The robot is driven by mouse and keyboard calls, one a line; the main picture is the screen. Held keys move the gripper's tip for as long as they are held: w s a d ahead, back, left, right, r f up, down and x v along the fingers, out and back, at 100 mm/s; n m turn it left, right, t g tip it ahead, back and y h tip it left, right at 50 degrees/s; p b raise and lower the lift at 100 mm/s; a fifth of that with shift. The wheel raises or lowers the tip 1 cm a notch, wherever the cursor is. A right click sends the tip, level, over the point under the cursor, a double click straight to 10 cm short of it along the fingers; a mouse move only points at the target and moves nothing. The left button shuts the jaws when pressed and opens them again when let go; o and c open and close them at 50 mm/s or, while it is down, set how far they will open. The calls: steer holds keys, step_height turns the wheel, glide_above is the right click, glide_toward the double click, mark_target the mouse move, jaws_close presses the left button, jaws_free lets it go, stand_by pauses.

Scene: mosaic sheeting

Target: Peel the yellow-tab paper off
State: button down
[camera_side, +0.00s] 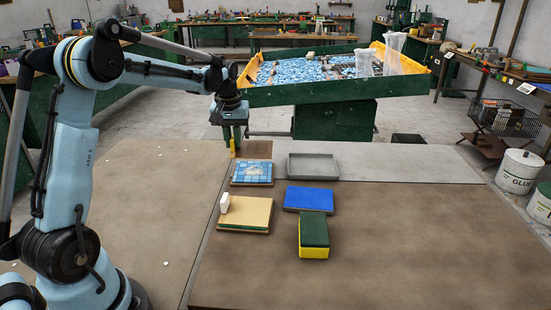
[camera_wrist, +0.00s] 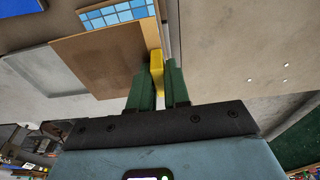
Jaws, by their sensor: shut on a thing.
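My gripper (camera_side: 232,143) points down at the far left of the work table. Its green fingers (camera_wrist: 160,62) are shut on the yellow tab (camera_wrist: 157,78), which also shows below them in the side view (camera_side: 233,150). The brown paper (camera_side: 254,149) lies right beside the tab, and it fills the middle left of the wrist view (camera_wrist: 103,58). Whether it lies flat or is slightly raised I cannot tell. The blue mosaic (camera_side: 252,172) sits on a board just in front of the paper, its tile face showing; part of it shows in the wrist view (camera_wrist: 118,14).
A grey tray (camera_side: 313,160) stands right of the paper. The table's right side is clear.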

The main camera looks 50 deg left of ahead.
steer(key=shift+r, duration=0.85)
